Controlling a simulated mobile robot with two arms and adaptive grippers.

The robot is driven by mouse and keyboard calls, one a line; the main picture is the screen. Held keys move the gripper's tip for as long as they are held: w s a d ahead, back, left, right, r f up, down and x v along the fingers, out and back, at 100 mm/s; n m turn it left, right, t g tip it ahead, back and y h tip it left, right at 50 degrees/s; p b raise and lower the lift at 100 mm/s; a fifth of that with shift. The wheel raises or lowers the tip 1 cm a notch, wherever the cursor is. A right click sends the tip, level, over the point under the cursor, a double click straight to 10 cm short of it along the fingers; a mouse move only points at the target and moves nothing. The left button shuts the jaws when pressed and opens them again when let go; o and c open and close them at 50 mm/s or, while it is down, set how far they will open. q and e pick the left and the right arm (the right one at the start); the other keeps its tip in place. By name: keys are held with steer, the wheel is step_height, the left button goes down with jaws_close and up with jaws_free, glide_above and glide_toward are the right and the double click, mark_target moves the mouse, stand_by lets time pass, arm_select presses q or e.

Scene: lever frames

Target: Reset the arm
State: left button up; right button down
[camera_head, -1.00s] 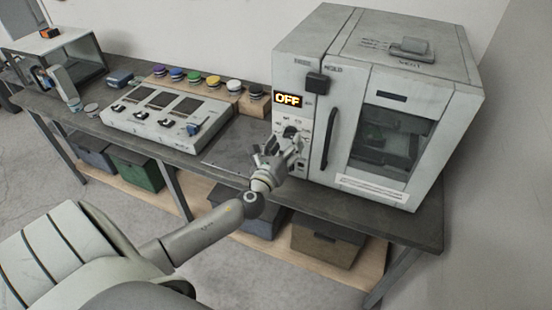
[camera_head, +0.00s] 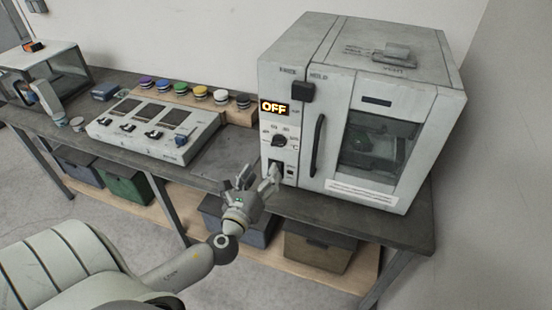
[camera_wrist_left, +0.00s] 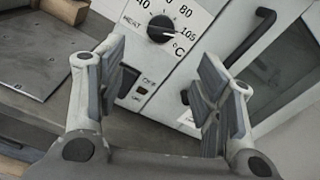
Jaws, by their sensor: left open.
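My left gripper (camera_head: 258,177) is open and empty in the head view, in front of and below the control panel of a white machine (camera_head: 310,150). In the left wrist view its two fingers (camera_wrist_left: 161,57) stand wide apart, with the panel beyond them. A black dial (camera_wrist_left: 160,29) with temperature marks shows above and between the fingertips. A dark lever (camera_wrist_left: 128,80) beside ON and OFF labels is partly hidden by the left finger. The display (camera_head: 274,107) reads OFF. My right gripper is not in view.
The machine has a black door handle (camera_head: 317,145) and a glass door (camera_head: 376,145). A control box (camera_head: 152,125) with three dark screens and a row of colored buttons stand left on the grey bench (camera_head: 235,150). Storage bins sit on the shelf below.

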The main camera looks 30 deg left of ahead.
arm_select(q)
steer(key=s+f+n+g+b, duration=0.1)
steer(key=s+f+n+g, duration=0.25)
steer(key=f, duration=0.85)
steer(key=s+f+n+g, duration=0.3)
steer(key=s+f+n, duration=0.2)
steer(key=f, duration=0.7)
steer(key=s+f+n+g+b, duration=0.1)
steer(key=s+f+n+g, duration=0.3)
steer(key=f, duration=0.8)
steer(key=s+d+f+n+g+h, duration=0.1)
steer(key=s+d+f+n+g, duration=0.1)
steer(key=s+f, duration=0.4)
steer(key=s+d+f+n+g+h, duration=0.1)
steer(key=s+d+f+n, duration=0.4)
steer(key=s, duration=0.8)
steer(key=s+d+f+n+g+h+b, duration=0.1)
steer(key=s+d+f+n+g+h, duration=0.1)
steer(key=s+f+n, duration=0.5)
steer(key=s+d+f+g, duration=0.1)
steer(key=s+d, duration=0.1)
steer(key=s, duration=0.1)
steer(key=shift+f, duration=0.2)
steer(key=shift+w+d, duration=0.1)
steer(key=shift+d, duration=0.05)
